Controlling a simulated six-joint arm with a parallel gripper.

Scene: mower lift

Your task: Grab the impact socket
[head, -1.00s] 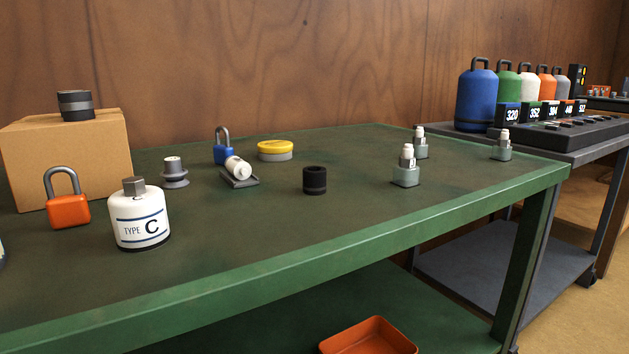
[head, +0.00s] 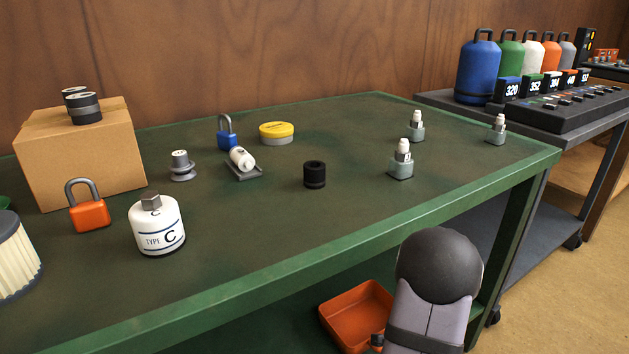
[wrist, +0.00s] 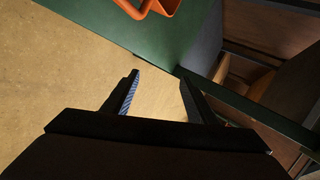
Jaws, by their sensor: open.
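The impact socket (head: 314,174) is a short black cylinder with a dark open top. It stands upright near the middle of the green table in the head view. My gripper (wrist: 158,86) shows in the wrist view, its two dark fingers spread apart with nothing between them. It points down toward the tan floor beside a green surface. The socket is not in the wrist view, and my gripper is clearly away from it. In the head view only part of my arm shows, low at the right in front of the table; the fingers are hidden there.
Around the socket stand a yellow-lidded tin (head: 277,133), a blue padlock (head: 227,140), a white type C canister (head: 157,226) and several grey-based fittings (head: 401,165). An orange tray (head: 350,312) sits below, on the lower level. The tabletop before the socket is clear.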

